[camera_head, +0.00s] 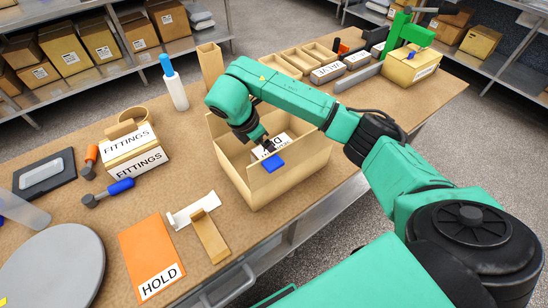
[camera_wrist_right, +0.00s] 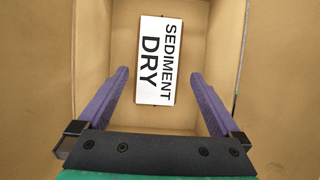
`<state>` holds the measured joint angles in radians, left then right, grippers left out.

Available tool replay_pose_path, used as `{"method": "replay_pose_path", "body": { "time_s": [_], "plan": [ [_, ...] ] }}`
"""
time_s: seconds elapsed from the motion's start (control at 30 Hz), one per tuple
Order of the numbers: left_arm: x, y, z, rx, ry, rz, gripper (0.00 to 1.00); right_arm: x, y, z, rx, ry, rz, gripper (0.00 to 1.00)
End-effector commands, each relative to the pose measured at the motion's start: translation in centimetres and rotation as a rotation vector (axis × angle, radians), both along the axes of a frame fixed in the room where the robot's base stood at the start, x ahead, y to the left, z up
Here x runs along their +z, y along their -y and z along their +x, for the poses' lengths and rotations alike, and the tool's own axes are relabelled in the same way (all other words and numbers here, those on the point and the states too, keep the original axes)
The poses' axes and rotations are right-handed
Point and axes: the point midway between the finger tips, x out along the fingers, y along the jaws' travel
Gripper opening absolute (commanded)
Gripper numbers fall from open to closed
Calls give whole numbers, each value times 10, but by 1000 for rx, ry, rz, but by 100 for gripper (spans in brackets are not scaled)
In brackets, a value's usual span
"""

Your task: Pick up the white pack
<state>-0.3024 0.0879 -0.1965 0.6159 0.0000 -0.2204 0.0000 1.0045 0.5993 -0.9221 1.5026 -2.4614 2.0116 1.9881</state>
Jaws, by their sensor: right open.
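The white pack (camera_wrist_right: 157,60), labelled "SEDIMENT DRY", lies inside an open cardboard box. In the head view, part of the pack (camera_head: 284,141) shows behind my right gripper. My right gripper (camera_wrist_right: 158,85) is open, one purple finger on each side of the pack's lower part in the wrist picture, with visible gaps. In the head view, my right gripper (camera_head: 266,146) reaches down into the box (camera_head: 286,183). I cannot tell its height above the pack. My left gripper is not in view.
The box walls surround the gripper. FITTINGS boxes (camera_head: 135,153), a white bottle (camera_head: 174,88), an orange HOLD sheet (camera_head: 153,252) and a grey disc (camera_head: 55,265) are left of the box.

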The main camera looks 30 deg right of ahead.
Motion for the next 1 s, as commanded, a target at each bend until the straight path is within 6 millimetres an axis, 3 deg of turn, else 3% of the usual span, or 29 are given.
{"method": "replay_pose_path", "body": {
  "time_s": [0.2,0.27,0.43,1.0],
  "plan": [
    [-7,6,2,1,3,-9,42,-30,11,2,-1,-5,3,100],
    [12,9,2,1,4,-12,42,-32,17,5,-1,-7,1,100],
    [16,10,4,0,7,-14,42,-57,26,7,1,-1,2,100],
    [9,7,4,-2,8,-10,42,-63,26,8,2,1,3,100]
  ]
}}
